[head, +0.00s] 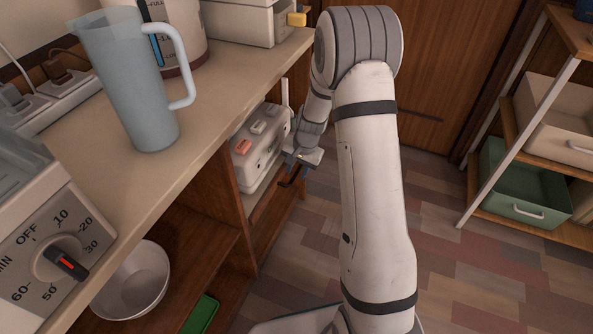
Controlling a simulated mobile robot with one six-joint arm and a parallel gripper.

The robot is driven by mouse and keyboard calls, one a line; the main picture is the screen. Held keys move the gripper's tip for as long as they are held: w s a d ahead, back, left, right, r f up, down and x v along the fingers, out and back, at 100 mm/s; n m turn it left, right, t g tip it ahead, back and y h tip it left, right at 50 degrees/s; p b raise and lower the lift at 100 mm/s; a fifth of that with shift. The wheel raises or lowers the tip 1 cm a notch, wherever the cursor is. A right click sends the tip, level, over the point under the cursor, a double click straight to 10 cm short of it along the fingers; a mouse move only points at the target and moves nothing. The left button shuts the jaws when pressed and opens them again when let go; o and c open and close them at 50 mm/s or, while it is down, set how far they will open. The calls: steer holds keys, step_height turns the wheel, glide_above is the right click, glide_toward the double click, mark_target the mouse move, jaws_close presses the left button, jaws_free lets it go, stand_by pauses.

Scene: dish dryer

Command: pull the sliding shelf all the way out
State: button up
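The sliding shelf seems to be the pale board (254,203) under the appliance, of which only a narrow strip shows. My gripper (288,182) is at the front of this bay, just right of the appliance and near its lower edge. Its dark fingers point down and left. They are small and partly hidden, so I cannot tell whether they are open or touch the shelf.
The countertop (205,125) above holds a blue-grey pitcher (135,85) and a dish dryer with a timer knob (62,258). A white bowl (135,280) and a green item (201,314) lie in the left bay. A rack with a green bin (520,185) stands right; the floor between is clear.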

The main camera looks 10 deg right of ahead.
jaws_close()
stand_by(0.6)
